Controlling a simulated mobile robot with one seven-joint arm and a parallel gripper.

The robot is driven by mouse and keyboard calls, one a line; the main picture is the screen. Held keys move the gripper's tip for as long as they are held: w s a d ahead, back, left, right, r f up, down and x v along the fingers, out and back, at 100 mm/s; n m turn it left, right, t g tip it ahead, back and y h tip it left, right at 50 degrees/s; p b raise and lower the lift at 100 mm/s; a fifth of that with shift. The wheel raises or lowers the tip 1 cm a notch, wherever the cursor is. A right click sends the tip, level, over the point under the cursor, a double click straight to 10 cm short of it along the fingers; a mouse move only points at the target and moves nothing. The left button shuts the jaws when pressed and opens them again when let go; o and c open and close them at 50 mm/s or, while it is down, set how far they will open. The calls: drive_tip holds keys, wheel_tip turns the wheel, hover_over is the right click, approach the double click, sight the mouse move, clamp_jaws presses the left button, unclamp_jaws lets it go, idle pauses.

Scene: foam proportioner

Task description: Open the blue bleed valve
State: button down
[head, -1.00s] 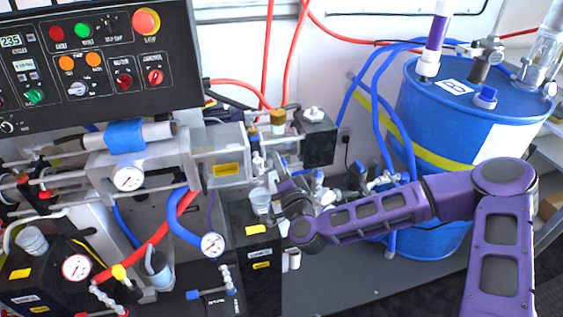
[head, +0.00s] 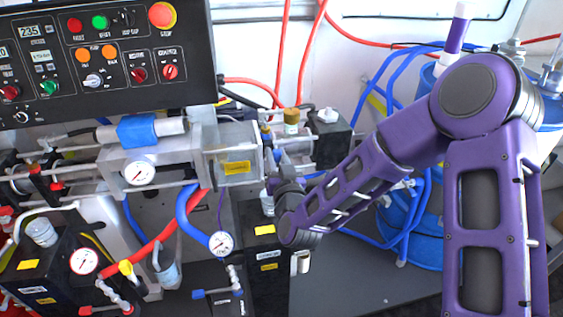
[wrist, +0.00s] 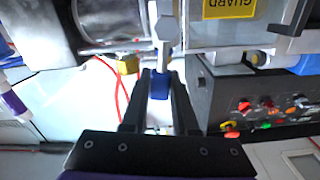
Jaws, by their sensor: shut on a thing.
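The blue bleed valve (wrist: 159,85) shows its small blue handle between my fingertips in the wrist view. A pale metal stem and hex fitting (wrist: 166,30) stand in line with it. My gripper (wrist: 160,78) is shut on the blue handle, with a dark finger on each side. In the head view my gripper (head: 276,158) is at the right end of the clear guard, below the brass fitting (head: 291,122). My wrist and fingers cover most of the valve there, so its turn angle is hard to tell.
The clear guard (head: 238,140) with a yellow label is just left of my gripper. A black box (head: 328,140) is close on the right. Hoses and a blue drum (head: 428,220) stand further right, partly behind my arm. The control panel (head: 110,55) is at upper left.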

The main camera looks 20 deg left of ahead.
drive_tip(key=shift+s+a+n+b, duration=0.3)
drive_tip(key=shift+a+n+b, duration=0.15)
drive_tip(key=shift+n+b, duration=0.45)
drive_tip(key=shift+n, duration=0.3)
drive_tip(key=c, duration=0.7)
unclamp_jaws()
drive_tip(key=shift+s, duration=0.1)
